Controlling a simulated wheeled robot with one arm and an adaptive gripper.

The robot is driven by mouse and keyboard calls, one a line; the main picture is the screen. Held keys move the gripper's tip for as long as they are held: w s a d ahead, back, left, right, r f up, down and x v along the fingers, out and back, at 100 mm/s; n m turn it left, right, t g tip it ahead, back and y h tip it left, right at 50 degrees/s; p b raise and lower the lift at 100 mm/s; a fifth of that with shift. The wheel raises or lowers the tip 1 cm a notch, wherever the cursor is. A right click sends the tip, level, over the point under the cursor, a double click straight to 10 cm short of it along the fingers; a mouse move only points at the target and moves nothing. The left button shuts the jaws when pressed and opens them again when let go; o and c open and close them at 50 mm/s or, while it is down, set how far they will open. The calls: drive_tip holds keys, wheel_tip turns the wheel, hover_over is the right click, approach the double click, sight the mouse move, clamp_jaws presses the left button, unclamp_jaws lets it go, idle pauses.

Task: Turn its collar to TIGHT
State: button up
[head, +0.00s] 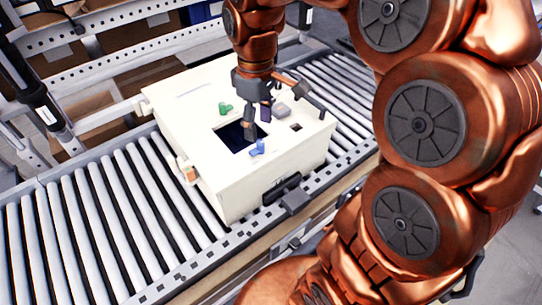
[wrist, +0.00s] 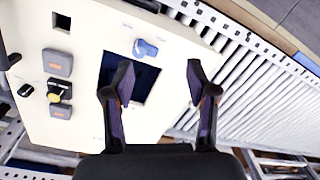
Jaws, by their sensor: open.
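A cream box (head: 240,190) sits on the roller conveyor, and its top panel (wrist: 90,25) fills much of the wrist view. A small blue knob-like part (head: 257,147) is on the panel beside a dark square opening (head: 228,138). The blue part (wrist: 145,48) and opening (wrist: 140,92) also show in the wrist view. A green part (head: 225,108) is on the opening's far side. I cannot tell which part is the collar, and no TIGHT marking is readable. My gripper (head: 257,121) is open and empty above the panel; its fingers (wrist: 160,82) are apart, with the blue part beyond them.
A black handle-like part (head: 282,188) is on the box's front side. Bare conveyor rollers (head: 90,230) extend left. A metal rack stands behind.

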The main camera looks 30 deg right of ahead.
drive_tip(key=s+a+f+m, duration=0.1)
drive_tip(key=s+f+m, duration=0.1)
drive_tip(key=s, duration=0.6)
drive_tip(key=shift+s+m, duration=0.2)
drive_tip(key=shift+m, duration=0.1)
drive_tip(key=shift+s+a+f, duration=0.1)
